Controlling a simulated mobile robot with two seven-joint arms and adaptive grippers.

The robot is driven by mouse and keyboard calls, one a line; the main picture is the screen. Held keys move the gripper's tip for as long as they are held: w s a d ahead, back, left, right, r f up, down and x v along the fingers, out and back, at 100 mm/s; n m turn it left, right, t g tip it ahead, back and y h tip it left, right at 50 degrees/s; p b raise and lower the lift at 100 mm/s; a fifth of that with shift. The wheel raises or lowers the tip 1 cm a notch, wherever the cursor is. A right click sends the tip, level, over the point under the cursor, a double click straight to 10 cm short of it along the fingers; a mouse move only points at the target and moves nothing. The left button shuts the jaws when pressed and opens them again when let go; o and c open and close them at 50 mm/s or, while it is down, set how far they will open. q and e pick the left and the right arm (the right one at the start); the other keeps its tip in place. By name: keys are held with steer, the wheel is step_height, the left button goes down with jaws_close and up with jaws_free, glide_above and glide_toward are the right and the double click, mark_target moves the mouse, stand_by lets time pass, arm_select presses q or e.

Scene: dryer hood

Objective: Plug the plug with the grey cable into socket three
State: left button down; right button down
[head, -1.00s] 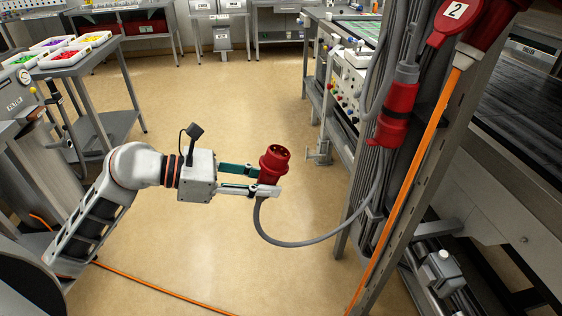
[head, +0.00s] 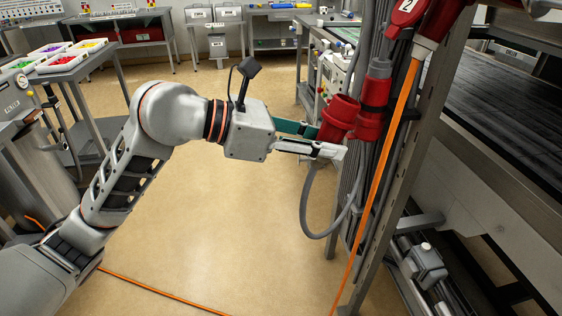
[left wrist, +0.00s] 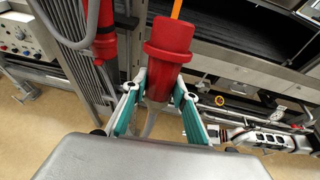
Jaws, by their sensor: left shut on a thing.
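The red plug with the grey cable (head: 339,112) is held in my left gripper (head: 328,142), its wide open end up. Its grey cable (head: 308,212) hangs below in a loop and rises to the rack. In the left wrist view the red plug (left wrist: 168,45) stands between the shut fingers (left wrist: 160,98). No label reading three is legible.
A second red connector (head: 374,105) on grey cable hangs at the rack post, close behind the held plug; it also shows in the left wrist view (left wrist: 104,35). A slanting metal post (head: 408,150) and the orange cable (head: 383,160) stand right of it.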

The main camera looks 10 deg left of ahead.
arm_select(q)
steer(key=s+d+r+p, duration=0.1)
steer(key=d+r, duration=0.6)
steer(key=d, duration=0.1)
steer(key=s+d+r+p, duration=0.2)
steer(key=d+r, duration=0.5)
steer(key=r, duration=0.1)
steer(key=shift+s+d+m+g, duration=0.25)
steer(key=shift+d+m+g, duration=0.1)
steer(key=shift+m+g, duration=0.05)
stand_by(1.8)
steer(key=shift+r, duration=0.3)
stand_by(0.3)
steer(key=shift+w+d+r+p, duration=0.1)
steer(key=shift+d+r+p, duration=0.1)
steer(key=shift+r+p, duration=0.3)
steer(key=shift+w+d+r+p, duration=0.1)
steer(key=shift+d+r+p, duration=0.15)
steer(key=shift+r, duration=0.5)
steer(key=shift+w+d+r+p, duration=0.1)
steer(key=shift+d+r+p, duration=0.15)
steer(key=shift+r, duration=0.35)
